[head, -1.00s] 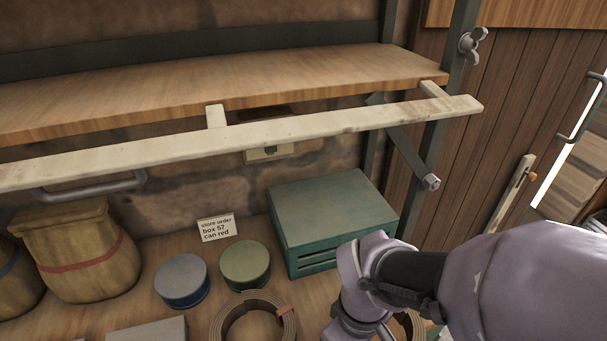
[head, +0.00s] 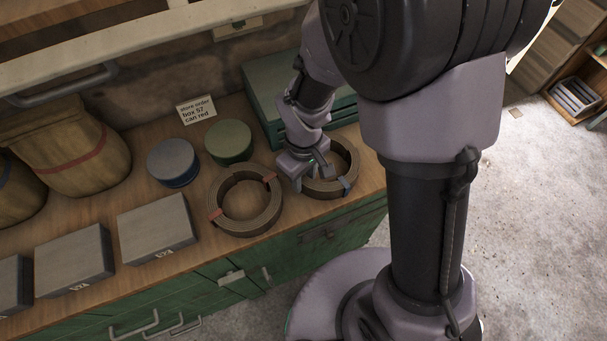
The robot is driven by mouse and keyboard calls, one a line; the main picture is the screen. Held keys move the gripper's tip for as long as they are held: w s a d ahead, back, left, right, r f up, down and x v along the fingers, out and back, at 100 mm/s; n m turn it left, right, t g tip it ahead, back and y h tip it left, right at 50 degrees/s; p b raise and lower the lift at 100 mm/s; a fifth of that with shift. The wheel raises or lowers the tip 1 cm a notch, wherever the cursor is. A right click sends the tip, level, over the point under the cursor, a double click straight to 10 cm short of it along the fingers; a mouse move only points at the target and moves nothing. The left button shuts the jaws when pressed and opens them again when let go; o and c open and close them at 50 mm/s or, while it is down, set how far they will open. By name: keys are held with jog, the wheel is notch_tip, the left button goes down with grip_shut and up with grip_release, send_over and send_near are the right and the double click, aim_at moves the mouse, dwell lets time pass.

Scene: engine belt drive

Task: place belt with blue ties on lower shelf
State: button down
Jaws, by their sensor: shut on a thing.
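A coiled brown belt with a blue tie (head: 352,163) lies flat near the right end of the wooden bench top. My gripper (head: 308,180) points down at the left side of this coil and is shut on its band. The gripper and wrist hide part of the coil. A second coiled belt with red ties (head: 226,218) lies just left of it. A wooden shelf plank (head: 40,22) shows at the top left above the bench; I cannot tell whether it is the lower shelf.
A green box (head: 270,82) stands behind the gripper. Blue and green cans (head: 228,140), a sign (head: 197,110), sacks (head: 75,150) and grey boxes (head: 157,228) crowd the bench.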

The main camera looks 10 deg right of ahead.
jog(key=shift+r, duration=0.15)
jog(key=shift+f, duration=0.3)
jog(key=c, duration=1)
grip_release()
jog(key=shift+r, duration=0.1)
